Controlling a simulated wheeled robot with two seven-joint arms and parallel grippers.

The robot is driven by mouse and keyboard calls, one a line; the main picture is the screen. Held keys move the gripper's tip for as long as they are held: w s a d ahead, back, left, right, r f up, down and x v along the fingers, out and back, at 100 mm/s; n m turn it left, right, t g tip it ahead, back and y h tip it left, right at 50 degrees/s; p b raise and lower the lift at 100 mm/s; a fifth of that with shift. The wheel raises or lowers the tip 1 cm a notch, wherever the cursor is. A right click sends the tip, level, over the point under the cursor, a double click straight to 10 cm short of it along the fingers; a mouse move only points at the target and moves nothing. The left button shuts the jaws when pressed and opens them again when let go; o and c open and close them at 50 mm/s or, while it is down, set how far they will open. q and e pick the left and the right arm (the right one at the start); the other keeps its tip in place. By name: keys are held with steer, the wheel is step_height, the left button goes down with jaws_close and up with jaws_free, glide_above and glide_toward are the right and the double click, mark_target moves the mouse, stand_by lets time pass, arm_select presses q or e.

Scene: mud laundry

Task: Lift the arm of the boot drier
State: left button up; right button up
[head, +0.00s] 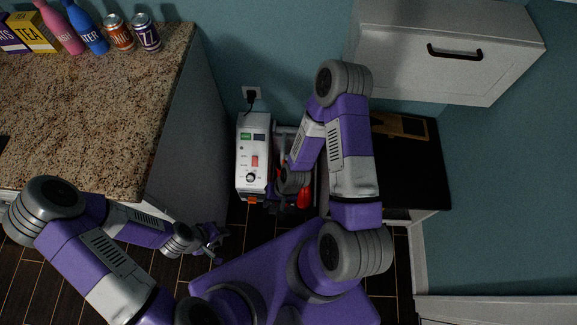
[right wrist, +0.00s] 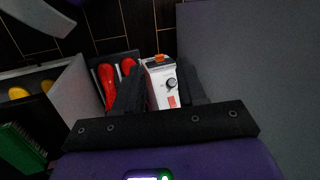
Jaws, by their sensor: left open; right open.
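The boot drier's white control box (head: 255,160) stands on the floor by the wall, with a black knob, a red switch and small displays on its face. It also shows in the right wrist view (right wrist: 163,88). Red boot-like items (right wrist: 108,84) stand beside it with pale bars; I cannot tell which bar is its arm. In the head view these (head: 304,196) are partly behind my right arm. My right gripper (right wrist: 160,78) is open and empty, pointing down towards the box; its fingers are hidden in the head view. My left gripper (head: 212,240) is open and empty, near the cabinet.
A granite counter (head: 100,120) at left carries bottles, cans and boxes. A white wall cabinet (head: 440,50) hangs at upper right. A black-topped bench (head: 412,165) stands right of the drier. A plug (head: 251,95) sits in the wall behind. The drier's gap is narrow.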

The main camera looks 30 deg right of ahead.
steer(key=w+d+f+m+t+h+b, duration=0.1)
steer(key=w+d+f+m+t+b, duration=0.15)
steer(key=w+d+f+m, duration=0.7)
steer(key=w+d+f+m+t+b, duration=0.1)
steer(key=w+d+f+m+b, duration=0.2)
steer(key=w+d+f+m, duration=0.6)
steer(key=shift+m, duration=0.25)
steer(key=f+b, duration=0.1)
steer(key=f, duration=0.1)
steer(key=d+f+b, duration=0.1)
steer(key=f, duration=0.2)
steer(key=d+f+b, duration=0.1)
steer(key=f, duration=0.1)
steer(key=shift+s+f, duration=0.25)
steer(key=shift+f, duration=0.15)
jaws_close()
